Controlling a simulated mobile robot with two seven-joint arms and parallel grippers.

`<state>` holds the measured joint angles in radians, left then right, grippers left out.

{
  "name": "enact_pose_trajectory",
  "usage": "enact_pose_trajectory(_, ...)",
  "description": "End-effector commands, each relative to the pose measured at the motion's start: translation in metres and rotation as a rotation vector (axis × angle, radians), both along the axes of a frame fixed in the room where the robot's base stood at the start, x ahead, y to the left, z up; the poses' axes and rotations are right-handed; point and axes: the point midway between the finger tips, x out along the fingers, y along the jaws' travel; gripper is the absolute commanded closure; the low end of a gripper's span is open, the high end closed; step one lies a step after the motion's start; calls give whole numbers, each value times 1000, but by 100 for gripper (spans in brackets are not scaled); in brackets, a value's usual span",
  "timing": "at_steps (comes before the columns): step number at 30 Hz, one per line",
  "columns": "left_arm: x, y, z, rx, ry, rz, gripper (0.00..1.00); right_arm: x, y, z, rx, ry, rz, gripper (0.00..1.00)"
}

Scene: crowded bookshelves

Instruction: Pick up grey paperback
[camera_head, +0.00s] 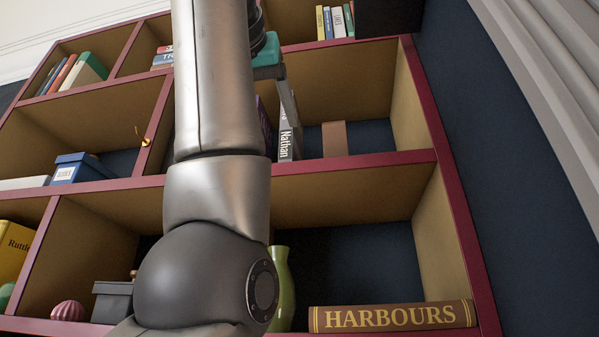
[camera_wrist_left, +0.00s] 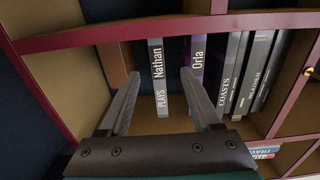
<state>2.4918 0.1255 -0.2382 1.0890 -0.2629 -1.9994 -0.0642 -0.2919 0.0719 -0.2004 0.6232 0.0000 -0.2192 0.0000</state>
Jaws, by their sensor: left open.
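The grey paperback (camera_head: 285,141), with "Nathan" on its spine, stands upright in the middle-row compartment. In the left wrist view the grey paperback (camera_wrist_left: 158,78) shows "Nathan" and "PLAYS" on its spine. My left gripper (camera_head: 287,100) is at this compartment, partly hidden behind my own arm. In the left wrist view my left gripper (camera_wrist_left: 160,77) is open, with one finger on each side of the grey paperback in the picture. I cannot tell whether the fingers touch it. My right gripper is not in view.
In the left wrist view a purple "Orla" book (camera_wrist_left: 197,55) stands beside the grey paperback, then several dark books (camera_wrist_left: 242,75). A brown block (camera_head: 334,139) stands on its other side. A "HARBOURS" book (camera_head: 392,316) and a green vase (camera_head: 279,285) are below.

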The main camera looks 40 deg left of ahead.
Motion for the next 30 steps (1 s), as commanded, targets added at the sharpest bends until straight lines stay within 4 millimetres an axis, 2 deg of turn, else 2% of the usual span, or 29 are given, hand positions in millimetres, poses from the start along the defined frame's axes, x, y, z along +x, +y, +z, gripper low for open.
enact_pose_trajectory(5,10,6,2,-1,0,1,35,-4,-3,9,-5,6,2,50)
enact_pose_trajectory(12,41,23,4,0,2,2,35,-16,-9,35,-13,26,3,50)
enact_pose_trajectory(18,73,40,2,-1,3,1,35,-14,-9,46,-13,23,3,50)
enact_pose_trajectory(26,90,49,1,0,1,0,35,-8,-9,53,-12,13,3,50)
enact_pose_trajectory(30,104,54,4,-1,3,1,35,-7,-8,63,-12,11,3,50)
